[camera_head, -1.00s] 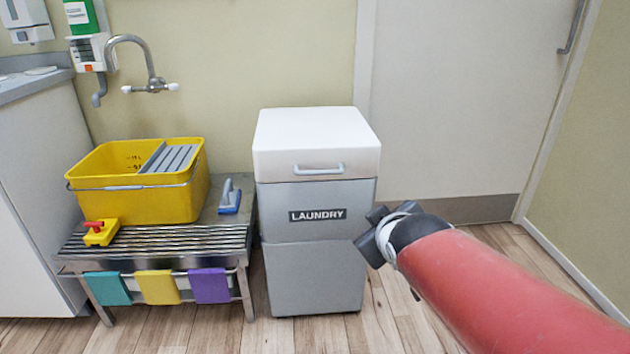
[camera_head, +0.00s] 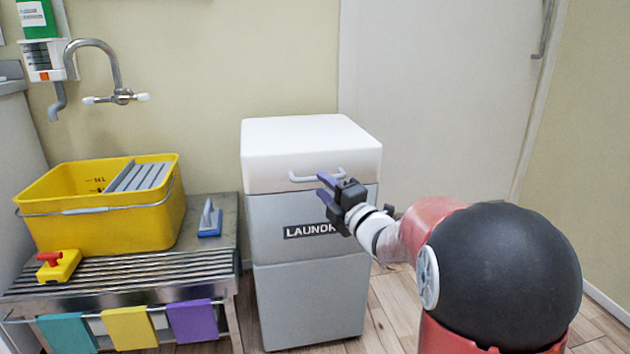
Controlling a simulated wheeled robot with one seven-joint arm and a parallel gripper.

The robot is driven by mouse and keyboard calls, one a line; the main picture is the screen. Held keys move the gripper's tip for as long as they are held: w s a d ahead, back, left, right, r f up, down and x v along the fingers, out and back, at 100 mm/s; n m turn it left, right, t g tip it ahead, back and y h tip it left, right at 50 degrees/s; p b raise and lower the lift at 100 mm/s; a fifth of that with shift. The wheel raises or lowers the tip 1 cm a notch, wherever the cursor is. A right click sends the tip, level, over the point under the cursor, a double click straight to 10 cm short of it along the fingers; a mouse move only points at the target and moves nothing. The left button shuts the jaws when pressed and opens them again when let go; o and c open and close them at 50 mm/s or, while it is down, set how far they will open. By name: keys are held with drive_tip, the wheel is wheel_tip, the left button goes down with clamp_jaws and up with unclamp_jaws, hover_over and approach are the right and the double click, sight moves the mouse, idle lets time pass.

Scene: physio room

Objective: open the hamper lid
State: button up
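The laundry hamper (camera_head: 285,225) is a grey box with a dark "LAUNDRY" label, partly covered by my gripper. Its white lid (camera_head: 300,145) is closed on top. A light grey bar handle (camera_head: 303,178) sits on the lid's front face. My gripper (camera_head: 323,187) is in front of the hamper, just below and beside the right part of the handle. Its two fingers are spread apart with nothing seen between them. I cannot tell whether a fingertip touches the handle.
Left of the hamper, a steel slatted bench (camera_head: 120,268) carries a yellow bucket (camera_head: 160,215), a blue-based brush (camera_head: 210,222) and a yellow block with a red knob (camera_head: 58,266). Coloured cloths hang on its front rail. A wall tap (camera_head: 120,95) is above. A pale door (camera_head: 440,110) stands behind.

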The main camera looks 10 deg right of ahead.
sight(317, 180)
drive_tip(key=shift+x, duration=2.1)
clamp_jaws()
